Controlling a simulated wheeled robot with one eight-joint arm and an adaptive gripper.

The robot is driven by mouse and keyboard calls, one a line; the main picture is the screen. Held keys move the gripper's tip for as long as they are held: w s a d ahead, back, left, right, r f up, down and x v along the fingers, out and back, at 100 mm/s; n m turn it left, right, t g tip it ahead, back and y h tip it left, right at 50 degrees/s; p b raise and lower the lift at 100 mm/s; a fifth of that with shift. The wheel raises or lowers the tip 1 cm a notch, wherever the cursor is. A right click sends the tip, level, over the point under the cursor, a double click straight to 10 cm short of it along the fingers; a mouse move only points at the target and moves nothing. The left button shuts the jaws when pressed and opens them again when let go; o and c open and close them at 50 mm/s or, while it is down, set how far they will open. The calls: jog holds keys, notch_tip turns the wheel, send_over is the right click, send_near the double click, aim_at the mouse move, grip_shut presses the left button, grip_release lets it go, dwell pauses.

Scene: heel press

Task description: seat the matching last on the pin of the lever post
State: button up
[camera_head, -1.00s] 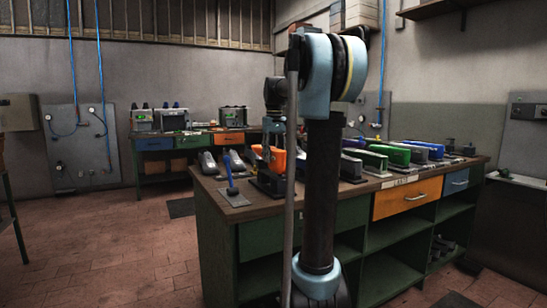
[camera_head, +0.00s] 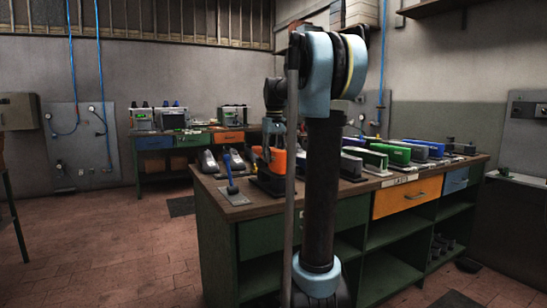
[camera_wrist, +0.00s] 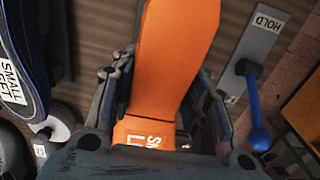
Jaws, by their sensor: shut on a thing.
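An orange last (camera_head: 278,160) is between the fingers of my gripper (camera_wrist: 165,75), which is shut on it. The wrist view shows the orange last (camera_wrist: 178,35) lengthwise between both fingers, with a white label partly hidden by my gripper. In the head view it is low over a dark base (camera_head: 268,184) at the near left end of the bench; whether it touches the base cannot be told. A grey plate marked HOLD (camera_wrist: 262,38) with a blue-handled lever (camera_wrist: 256,125) lies to the right in the wrist view; the lever (camera_head: 231,178) also shows in the head view. The pin is hidden.
A dark blue last labelled SMALL LEFT (camera_wrist: 25,60) is close on the left in the wrist view. Green lasts (camera_head: 365,158) and others stand in a row along the bench (camera_head: 215,187). Grey shoe-like shapes (camera_head: 208,161) stand behind the lever. My arm covers the bench's middle.

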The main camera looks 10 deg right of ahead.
jog(key=shift+w, duration=0.1)
jog(key=o, duration=1.4)
jog(key=shift+f, duration=0.15)
jog(key=shift+c, duration=0.2)
notch_tip(320, 180, up, 12)
